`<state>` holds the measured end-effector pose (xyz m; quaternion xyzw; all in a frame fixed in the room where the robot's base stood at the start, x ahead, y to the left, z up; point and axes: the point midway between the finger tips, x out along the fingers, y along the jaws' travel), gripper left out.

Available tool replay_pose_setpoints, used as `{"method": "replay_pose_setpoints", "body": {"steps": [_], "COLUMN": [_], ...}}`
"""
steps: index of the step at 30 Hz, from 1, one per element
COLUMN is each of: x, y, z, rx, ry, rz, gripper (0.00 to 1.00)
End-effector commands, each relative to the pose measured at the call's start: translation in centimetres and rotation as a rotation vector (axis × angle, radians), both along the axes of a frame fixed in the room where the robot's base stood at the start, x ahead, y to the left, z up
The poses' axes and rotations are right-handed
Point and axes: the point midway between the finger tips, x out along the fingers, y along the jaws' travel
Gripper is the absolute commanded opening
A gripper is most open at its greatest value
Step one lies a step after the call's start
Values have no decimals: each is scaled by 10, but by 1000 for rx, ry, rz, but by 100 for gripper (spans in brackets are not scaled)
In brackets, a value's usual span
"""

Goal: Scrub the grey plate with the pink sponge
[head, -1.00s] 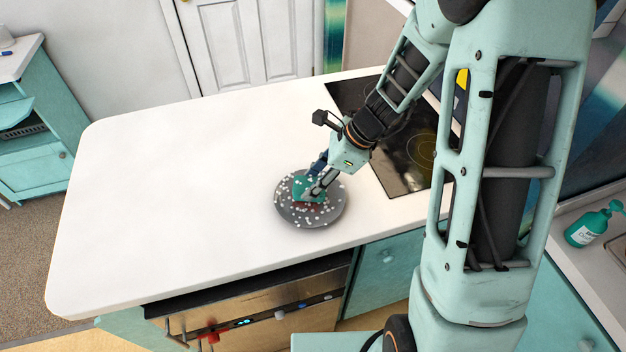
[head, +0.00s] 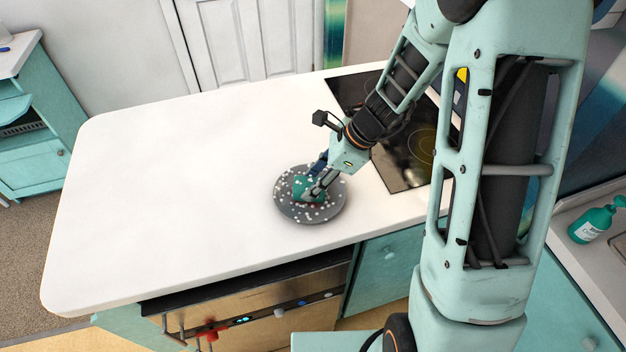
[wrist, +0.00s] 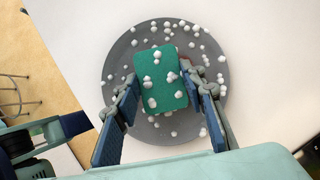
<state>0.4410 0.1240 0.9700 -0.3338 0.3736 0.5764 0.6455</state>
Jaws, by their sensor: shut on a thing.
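The grey plate (head: 334,208) lies flat on the white counter, dotted with small white bits; it also shows in the wrist view (wrist: 119,75). My gripper (wrist: 165,90) is shut on the sponge (wrist: 160,68), one finger on each side. The sponge shows a green top face in the wrist view, with several white bits on it. In the head view the sponge (head: 303,184) is over the middle of the plate, partly hidden by my fingers, with a little reddish colour low beside them. Contact between its underside and the plate is hidden.
The white counter (head: 190,170) is clear left of the plate. A black cooktop (head: 405,165) lies close on the right. The counter's front edge is a short way in front of the plate. A green bottle (head: 592,224) stands far right.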

Motion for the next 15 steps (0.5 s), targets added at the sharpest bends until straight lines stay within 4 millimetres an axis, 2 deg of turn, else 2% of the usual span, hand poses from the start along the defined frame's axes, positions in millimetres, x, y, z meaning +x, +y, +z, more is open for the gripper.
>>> {"method": "replay_pose_setpoints", "body": {"steps": [15], "x": [0], "y": [-2], "z": [-7], "rx": [0], "ry": [0], "rz": [0], "gripper": [18]}}
